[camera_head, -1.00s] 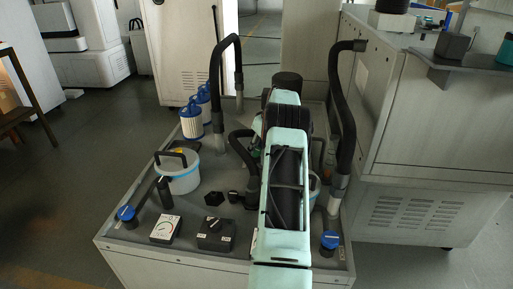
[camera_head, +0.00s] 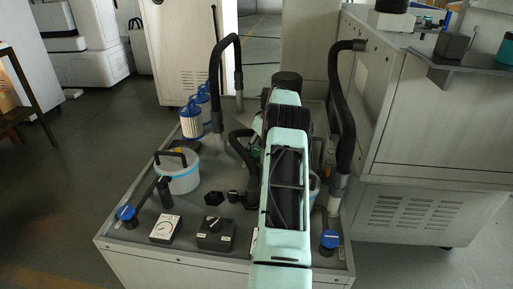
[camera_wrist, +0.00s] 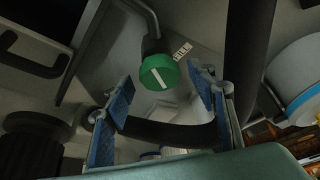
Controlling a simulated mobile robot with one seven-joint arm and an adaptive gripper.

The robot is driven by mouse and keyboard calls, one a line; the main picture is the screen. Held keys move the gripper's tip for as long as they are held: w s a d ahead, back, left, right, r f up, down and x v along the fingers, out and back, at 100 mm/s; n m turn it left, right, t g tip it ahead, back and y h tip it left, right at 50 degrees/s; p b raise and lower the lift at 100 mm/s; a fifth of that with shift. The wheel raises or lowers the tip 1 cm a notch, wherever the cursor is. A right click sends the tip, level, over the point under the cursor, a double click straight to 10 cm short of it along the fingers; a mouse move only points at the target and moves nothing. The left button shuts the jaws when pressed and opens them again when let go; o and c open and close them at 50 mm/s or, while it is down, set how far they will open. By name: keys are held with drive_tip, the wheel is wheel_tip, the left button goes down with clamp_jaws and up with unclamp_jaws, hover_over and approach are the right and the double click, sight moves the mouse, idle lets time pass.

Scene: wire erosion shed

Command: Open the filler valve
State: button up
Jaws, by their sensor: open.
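A round green knob (camera_wrist: 158,73) with a white bar across its face shows in the wrist view, on the end of a grey pipe. A small white label (camera_wrist: 182,51) lies beside it; its lettering is too small to read surely. I take this knob for the filler valve. My gripper (camera_wrist: 161,92) is open, with one blue-padded finger on each side below the knob and clear space between them. I cannot see either finger touching it. In the head view my arm hides the gripper and most of the area around the knob.
Black hoses (camera_head: 342,115) rise from the tank top, and one crosses behind my fingers in the wrist view. Two blue knobs (camera_head: 126,213) (camera_head: 329,240) stand at the front corners. A white bucket (camera_head: 178,176), dial box (camera_head: 165,229) and switch box (camera_head: 215,234) occupy the left side.

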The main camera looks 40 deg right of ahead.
drive_tip(key=v, duration=1.2)
